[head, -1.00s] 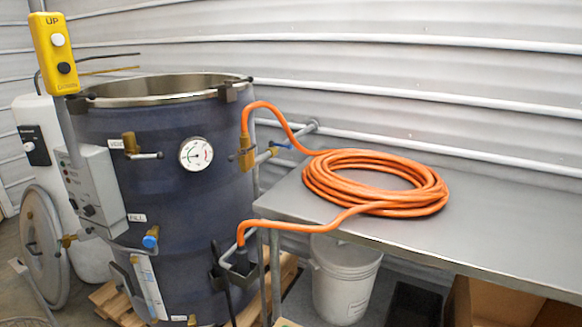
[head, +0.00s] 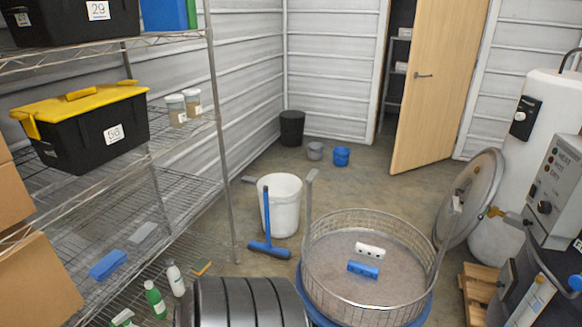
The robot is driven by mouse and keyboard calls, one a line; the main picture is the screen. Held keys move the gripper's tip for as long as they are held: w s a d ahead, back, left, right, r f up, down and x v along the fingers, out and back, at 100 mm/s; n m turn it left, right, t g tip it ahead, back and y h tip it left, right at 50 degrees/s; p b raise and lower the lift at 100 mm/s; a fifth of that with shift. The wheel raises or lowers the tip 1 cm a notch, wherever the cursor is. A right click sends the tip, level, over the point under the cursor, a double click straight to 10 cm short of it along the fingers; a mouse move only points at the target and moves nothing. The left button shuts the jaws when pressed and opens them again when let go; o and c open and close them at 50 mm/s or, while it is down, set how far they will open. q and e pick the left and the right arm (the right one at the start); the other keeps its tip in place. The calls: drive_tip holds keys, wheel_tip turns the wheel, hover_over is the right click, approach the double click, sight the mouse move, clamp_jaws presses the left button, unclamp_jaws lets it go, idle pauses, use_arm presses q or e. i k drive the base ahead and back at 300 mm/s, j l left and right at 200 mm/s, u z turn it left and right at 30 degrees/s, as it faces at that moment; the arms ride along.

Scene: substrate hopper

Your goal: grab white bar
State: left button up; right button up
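A small white bar (head: 370,250) with dark holes lies inside a round wire-mesh basket (head: 318,228), toward the middle of its floor. A blue bar (head: 363,269) of similar shape lies just in front of it, on the near side. The basket has upright handles and sits over a blue rim (head: 424,312). Neither of my grippers shows in the head view, so their state is hidden.
A white bucket (head: 284,212) and blue squeegee (head: 266,228) stand left of the basket. Black ribbed rings (head: 240,302) are at the bottom. Wire shelving (head: 215,125) lines the left; the blue-grey tank (head: 560,265) is right. Open floor reaches a half-open door (head: 440,85).

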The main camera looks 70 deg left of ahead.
sight(362, 249)
drive_tip(key=u, duration=1.75)
drive_tip(key=i+z, duration=0.15)
